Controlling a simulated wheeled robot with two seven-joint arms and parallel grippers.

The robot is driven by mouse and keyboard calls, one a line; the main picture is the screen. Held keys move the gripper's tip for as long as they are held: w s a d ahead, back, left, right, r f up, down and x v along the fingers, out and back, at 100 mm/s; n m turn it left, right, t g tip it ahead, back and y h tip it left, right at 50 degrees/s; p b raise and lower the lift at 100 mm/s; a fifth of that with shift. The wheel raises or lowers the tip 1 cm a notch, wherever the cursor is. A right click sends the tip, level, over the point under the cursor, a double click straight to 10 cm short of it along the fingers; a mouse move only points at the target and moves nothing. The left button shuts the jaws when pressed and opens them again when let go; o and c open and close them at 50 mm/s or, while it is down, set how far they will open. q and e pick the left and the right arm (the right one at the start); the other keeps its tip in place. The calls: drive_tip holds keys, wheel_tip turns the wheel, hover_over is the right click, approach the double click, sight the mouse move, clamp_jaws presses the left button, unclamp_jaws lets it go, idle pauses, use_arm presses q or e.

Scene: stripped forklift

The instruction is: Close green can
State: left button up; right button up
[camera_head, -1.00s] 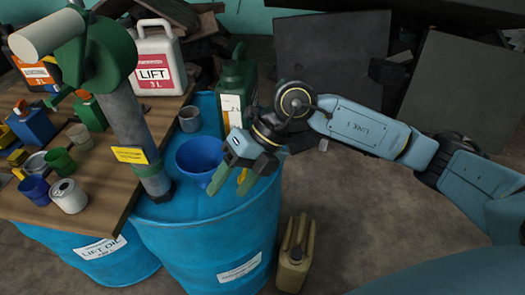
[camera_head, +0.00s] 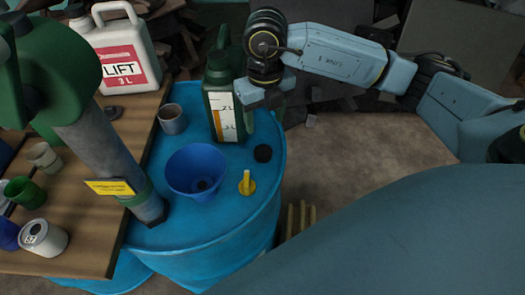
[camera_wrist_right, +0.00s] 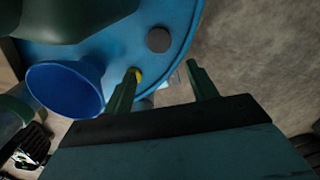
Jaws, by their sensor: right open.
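The green can (camera_head: 222,105) stands on the blue drum, with a white level strip on its front. Its top is dark and I cannot tell whether a cap is on it. A round black cap (camera_head: 263,153) lies on the drum in front of the can; the right wrist view shows it too (camera_wrist_right: 158,40). My right gripper (camera_head: 252,118) is beside the can's right side, partly hidden. In the right wrist view its two fingers are apart and nothing is between them (camera_wrist_right: 162,68). My left gripper is not in view.
A blue funnel (camera_head: 196,168), a yellow piece (camera_head: 247,183) and a grey cup (camera_head: 172,118) stand on the drum (camera_head: 215,225). A green and grey pump (camera_head: 100,140) rises at the left. A wooden table (camera_head: 85,235) holds cups and a white LIFT canister (camera_head: 118,55).

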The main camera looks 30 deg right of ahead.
hover_over(263, 152)
wheel_tip(263, 152, down, 6)
drive_tip(key=shift+s+d, duration=0.1)
drive_tip(key=shift+s, duration=0.05)
drive_tip(key=shift+f, duration=0.3)
drive_tip(key=f, duration=0.5)
drive_tip(key=shift+w, duration=0.2)
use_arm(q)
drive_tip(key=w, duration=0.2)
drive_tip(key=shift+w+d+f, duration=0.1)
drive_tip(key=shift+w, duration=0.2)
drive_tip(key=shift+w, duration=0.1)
use_arm(e)
drive_tip(key=c, duration=0.7)
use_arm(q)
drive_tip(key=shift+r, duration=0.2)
use_arm(e)
wheel_tip(263, 152, up, 10)
